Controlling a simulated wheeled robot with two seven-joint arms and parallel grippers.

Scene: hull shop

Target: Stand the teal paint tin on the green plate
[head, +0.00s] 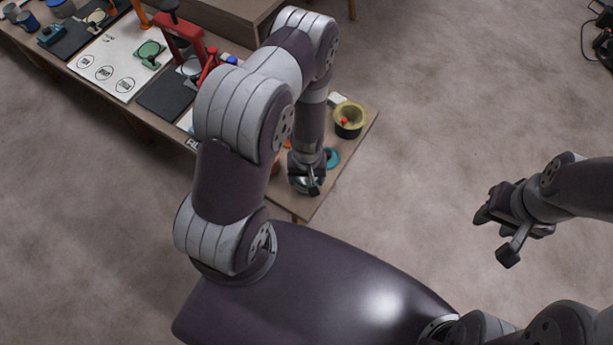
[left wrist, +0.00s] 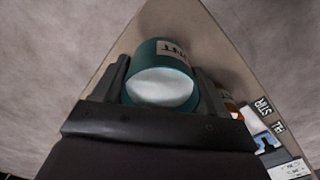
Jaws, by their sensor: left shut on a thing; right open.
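The teal paint tin (left wrist: 162,86) has a pale top and a dark-lettered label. In the left wrist view it sits between the two fingers of my left gripper (left wrist: 160,92), which is shut on it. In the head view my left gripper (head: 306,184) is over the near corner of the bench; the tin is mostly hidden there. I cannot tell whether the tin touches the bench. The green plate (head: 149,51) lies on a white board at the upper left, well away from the gripper. My right gripper (head: 507,226) is open and empty over the floor.
The bench (head: 342,188) also bears an olive bowl (head: 349,120) with something red inside, and a flat teal round thing (head: 332,157). A red stand (head: 183,40), dark mats and the white board (head: 110,63) with marked circles lie further left. My left arm hides the bench's middle.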

